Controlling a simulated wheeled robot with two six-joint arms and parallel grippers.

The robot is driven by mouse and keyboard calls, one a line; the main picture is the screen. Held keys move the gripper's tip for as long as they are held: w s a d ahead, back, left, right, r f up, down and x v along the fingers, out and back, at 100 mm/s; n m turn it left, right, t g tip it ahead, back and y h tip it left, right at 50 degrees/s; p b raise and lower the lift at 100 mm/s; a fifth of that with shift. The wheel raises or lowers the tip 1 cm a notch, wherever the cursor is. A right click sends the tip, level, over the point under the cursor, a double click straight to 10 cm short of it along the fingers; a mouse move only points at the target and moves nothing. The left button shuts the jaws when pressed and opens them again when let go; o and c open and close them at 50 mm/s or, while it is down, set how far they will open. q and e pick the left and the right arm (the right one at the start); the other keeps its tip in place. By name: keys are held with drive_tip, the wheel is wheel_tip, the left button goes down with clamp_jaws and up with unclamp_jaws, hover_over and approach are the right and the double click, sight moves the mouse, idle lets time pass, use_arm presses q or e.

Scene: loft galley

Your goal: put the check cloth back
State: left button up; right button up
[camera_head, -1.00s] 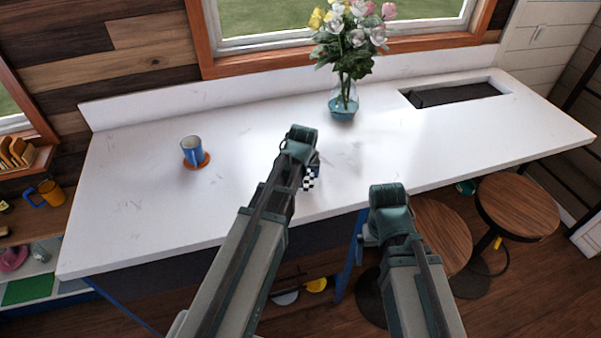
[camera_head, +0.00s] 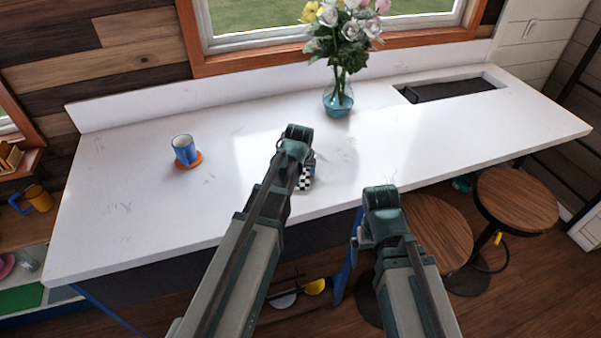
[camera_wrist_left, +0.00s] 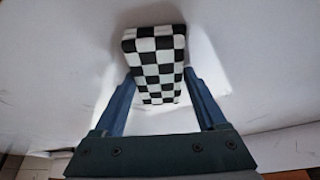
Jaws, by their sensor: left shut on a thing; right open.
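The check cloth (camera_head: 306,178) is a black-and-white checkered folded block. In the head view it shows just beyond and right of my left wrist, over the white counter near its front edge. In the left wrist view the cloth (camera_wrist_left: 156,65) sits between the two blue fingers of my left gripper (camera_wrist_left: 160,88), which is shut on it. Whether the cloth touches the counter I cannot tell. My right gripper (camera_head: 370,240) is open, in front of the counter edge; its fingers are mostly hidden by its own wrist.
The white counter (camera_head: 120,210) has wide clear room. A flower vase (camera_head: 338,98) stands at the back, beside a dark recess (camera_head: 450,90). Round stools (camera_head: 515,198) stand at the right front.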

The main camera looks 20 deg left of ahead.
use_arm(q)
drive_tip(key=o, duration=1.1)
drive_tip(key=shift+f, duration=0.1)
drive_tip(key=shift+o, duration=0.2)
drive_tip(key=shift+s+r+p, duration=0.2)
drive_tip(key=shift+r+p, duration=0.5)
drive_tip(key=a+p+v, duration=0.1)
drive_tip(key=p+v, duration=0.9)
drive_tip(key=shift+s+d+r, duration=0.2)
drive_tip(key=shift+d+r, duration=0.2)
drive_tip(key=shift+d, duration=0.1)
drive_tip(key=shift+w+f, duration=0.1)
drive_tip(key=shift+f, duration=0.05)
drive_tip(key=b+x, duration=1.1)
drive_tip(key=x, duration=0.1)
drive_tip(key=shift+f, duration=0.1)
drive_tip(key=shift+d, duration=0.1)
